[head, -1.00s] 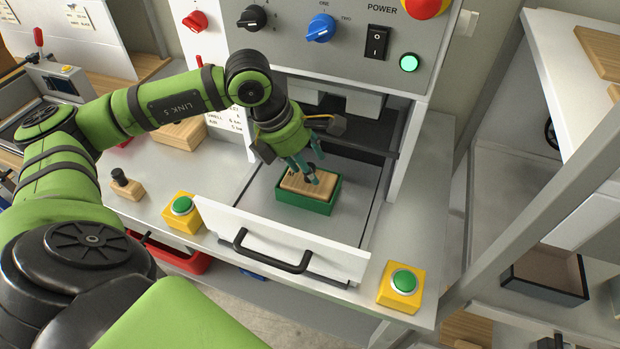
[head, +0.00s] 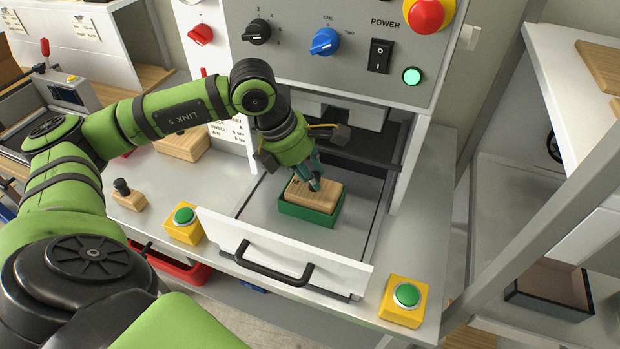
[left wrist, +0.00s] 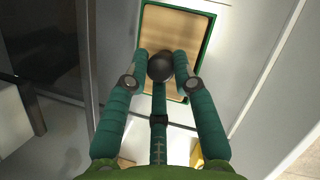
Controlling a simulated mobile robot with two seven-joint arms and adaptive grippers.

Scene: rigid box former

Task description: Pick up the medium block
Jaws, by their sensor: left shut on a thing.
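A wooden block (head: 326,198) with a dark round knob (left wrist: 160,66) is at the green tray (head: 310,215) in the drawer; by size it looks like the medium block. My left gripper (head: 314,184) comes down from above and its fingers are shut on the knob. In the left wrist view, my left gripper (left wrist: 160,72) has green fingers around the knob, with the block's flat top (left wrist: 178,25) inside the green rim. The block's side shows above the tray rim. The knob is mostly hidden by the fingers in the head view. My right gripper is not in view.
The open drawer has a white front (head: 285,250) with a black handle (head: 270,265). Yellow boxes with green buttons (head: 184,216) (head: 406,294) flank it. A small knobbed block (head: 128,197) and a larger wooden block (head: 183,143) are left. The press control panel (head: 345,55) rises behind.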

